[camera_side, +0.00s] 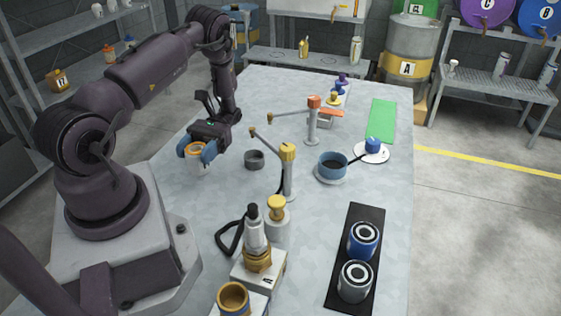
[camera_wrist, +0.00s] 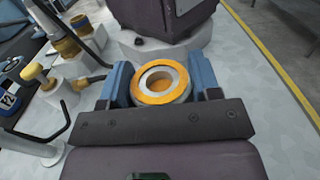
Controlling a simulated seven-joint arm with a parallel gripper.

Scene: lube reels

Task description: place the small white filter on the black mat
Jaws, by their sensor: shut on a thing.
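The small white filter (camera_side: 196,160) has a pale body and an orange top. In the wrist view its top (camera_wrist: 161,83) shows an orange rim and a white ring around an orange centre. My gripper (camera_side: 197,150) is shut on it, with a blue finger on each side. They are at the left of the table; I cannot tell whether the filter's base touches the table. The black mat (camera_side: 340,289) lies at the front right of the table, well away from my gripper. A blue canister (camera_side: 362,241) and a grey-white canister (camera_side: 355,281) stand on it.
A small grey cup (camera_side: 254,159) stands just right of my gripper. A yellow-topped post (camera_side: 288,172), a grey-and-brass device (camera_side: 257,257) and a yellow-capped cylinder (camera_side: 277,222) stand between my gripper and the mat. A blue pot (camera_side: 332,166) stands behind the mat.

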